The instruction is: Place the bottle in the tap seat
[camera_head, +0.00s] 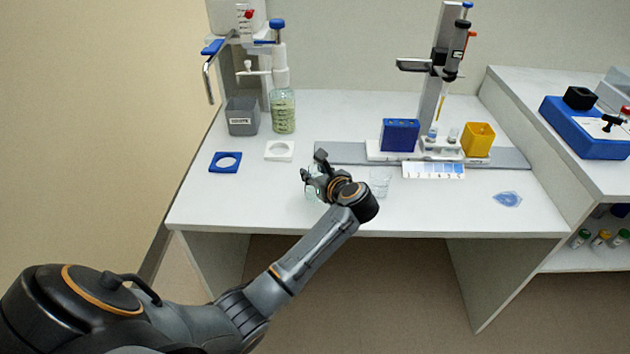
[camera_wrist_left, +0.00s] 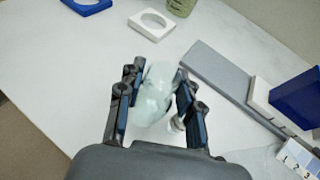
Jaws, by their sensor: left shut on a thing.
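My left gripper (camera_head: 314,176) is over the front part of the bench. In the left wrist view, my left gripper (camera_wrist_left: 157,84) is shut on a pale, translucent bottle (camera_wrist_left: 154,100), which looks tilted between the fingers. In the head view the gripper mostly hides the bottle (camera_head: 311,187); whether it touches the bench is unclear. Left of it lie a blue square seat with a round hole (camera_head: 214,168) and a white square one (camera_head: 269,158). Both look empty. The blue one lies in front of the blue-handled tap (camera_head: 208,72). My right gripper is not in view.
A clear beaker (camera_head: 380,184) stands close to the right of my gripper. Behind are a grey bin (camera_head: 242,117) and a pump-topped bottle (camera_head: 283,112). A grey rail (camera_head: 340,153) with a pipette stand (camera_head: 440,75) fills the back right. Bare bench separates gripper and seats.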

